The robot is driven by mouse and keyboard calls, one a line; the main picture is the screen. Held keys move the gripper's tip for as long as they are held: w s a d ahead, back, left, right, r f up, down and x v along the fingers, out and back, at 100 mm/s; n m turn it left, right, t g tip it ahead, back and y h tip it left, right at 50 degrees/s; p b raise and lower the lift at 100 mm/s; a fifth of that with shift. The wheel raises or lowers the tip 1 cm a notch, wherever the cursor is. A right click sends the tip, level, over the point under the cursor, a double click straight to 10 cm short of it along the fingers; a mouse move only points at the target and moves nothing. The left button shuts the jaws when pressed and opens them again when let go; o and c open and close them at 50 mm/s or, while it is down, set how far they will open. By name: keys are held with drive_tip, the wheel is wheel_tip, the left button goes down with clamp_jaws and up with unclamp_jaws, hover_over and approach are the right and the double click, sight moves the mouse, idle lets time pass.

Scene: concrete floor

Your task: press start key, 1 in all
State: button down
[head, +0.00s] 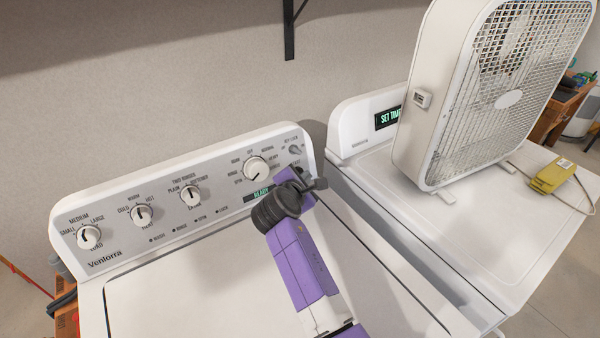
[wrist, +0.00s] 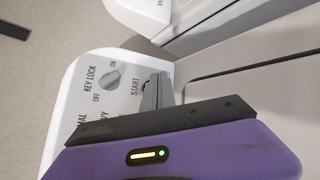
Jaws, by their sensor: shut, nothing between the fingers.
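The washer's control panel (head: 180,196) runs along the back of the white washer and has several knobs. Its small display (head: 262,192) reads "READY" in green, partly covered by my arm. In the wrist view the START label (wrist: 135,87) shows near the panel's edge, close to the key lock knob (wrist: 110,79). My gripper (wrist: 156,90) is shut and empty, its fingertips right beside the START label. The start key is mostly hidden by the fingers, and I cannot tell whether they touch it. In the head view my gripper (head: 298,180) is at the panel's right end.
A second white machine (head: 375,190) with a "SET TIME" display (head: 388,118) stands to the right. A box fan (head: 425,110) and a yellow device (head: 551,177) with a cable are on top of it. The washer lid (head: 190,290) is clear.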

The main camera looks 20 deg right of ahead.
drive_tip(key=shift+w, duration=0.1)
idle(0.5)
drive_tip(key=shift+w+a+f, duration=0.1)
drive_tip(key=shift+w, duration=0.2)
drive_tip(key=shift+w+a+f+b, duration=0.15)
drive_tip(key=shift+w+b, duration=0.2)
drive_tip(key=shift+b, duration=0.15)
idle(0.5)
drive_tip(key=shift+s, duration=0.1)
idle(0.3)
drive_tip(key=shift+s+r+p, duration=0.35)
drive_tip(key=shift+s+p, duration=0.05)
drive_tip(key=shift+p, duration=0.55)
drive_tip(key=shift+s+d, duration=0.25)
drive_tip(key=shift+f, duration=0.1)
drive_tip(key=shift+p, duration=0.3)
